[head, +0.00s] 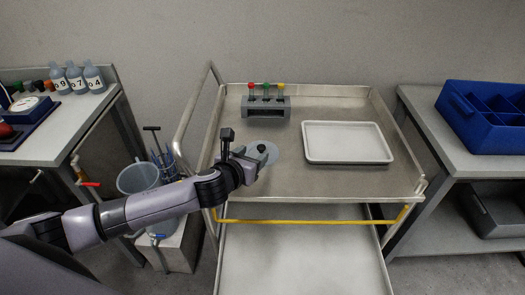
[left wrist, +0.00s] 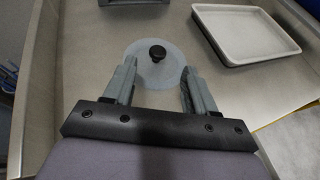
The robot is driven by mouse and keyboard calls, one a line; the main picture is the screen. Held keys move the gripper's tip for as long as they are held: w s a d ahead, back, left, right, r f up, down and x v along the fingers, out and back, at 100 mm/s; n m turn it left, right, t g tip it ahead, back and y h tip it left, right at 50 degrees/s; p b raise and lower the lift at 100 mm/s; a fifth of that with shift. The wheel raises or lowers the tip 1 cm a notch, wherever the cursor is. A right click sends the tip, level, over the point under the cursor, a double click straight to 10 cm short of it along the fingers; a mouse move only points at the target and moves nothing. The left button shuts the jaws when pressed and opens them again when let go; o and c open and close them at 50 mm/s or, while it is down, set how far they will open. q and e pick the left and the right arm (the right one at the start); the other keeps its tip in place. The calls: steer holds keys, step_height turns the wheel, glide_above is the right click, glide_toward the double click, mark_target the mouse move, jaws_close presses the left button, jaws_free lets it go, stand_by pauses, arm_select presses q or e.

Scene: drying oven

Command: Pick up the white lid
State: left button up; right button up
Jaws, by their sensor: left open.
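The white lid (head: 270,153) is a pale, round, translucent disc with a black knob, lying flat on the metal cart's top. In the left wrist view the lid (left wrist: 146,74) lies ahead of my left gripper (left wrist: 157,78), its knob between the lines of the two fingers. My left gripper (head: 256,158) is open and empty, over the lid's near left part in the head view. It hides some of the lid there. Whether the fingers are level with the knob or above it, I cannot tell. My right gripper is not in view.
The metal cart (head: 320,185) has a raised rim. A white tray (head: 347,158) lies right of the lid, and a grey rack (head: 266,112) with colored-capped tubes stands behind it. A blue divided bin (head: 490,137) is on the right bench. Bottles (head: 76,78) stand on the left bench.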

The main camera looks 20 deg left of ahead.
mark_target(260, 149)
arm_select(q)
steer(key=shift+x, duration=2.75)
steer(key=shift+a+f, duration=0.1)
steer(key=shift+a, duration=0.05)
steer(key=shift+s, duration=0.1)
jaws_close()
